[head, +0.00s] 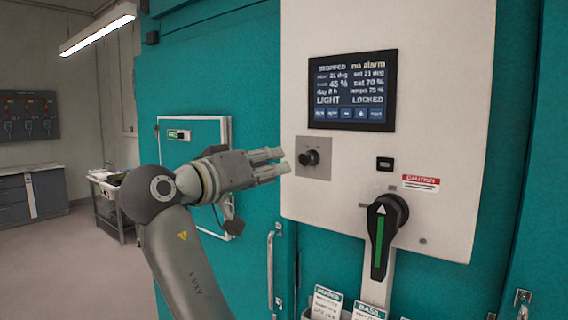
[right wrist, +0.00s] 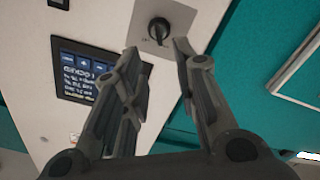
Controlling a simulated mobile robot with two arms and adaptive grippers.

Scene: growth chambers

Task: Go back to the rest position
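My right gripper (head: 280,163) is raised in front of the white control panel (head: 440,60), its fingers pointing right towards a small black knob (head: 310,158). The knob sits on a grey square plate. In the right wrist view the gripper's two fingers (right wrist: 157,55) are apart and empty. The knob (right wrist: 158,29) shows beyond the gap between the fingertips, and the gripper appears clear of it. My left gripper is in neither view.
A dark display (head: 352,90) reads "STOPPED", "no alarm", "LIGHT" and "LOCKED". Below it is a large black rotary handle (head: 384,235) with a green stripe, near vertical. A vertical door handle (head: 271,270) and label cards (head: 326,303) are lower down. Open floor (head: 60,265) lies left.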

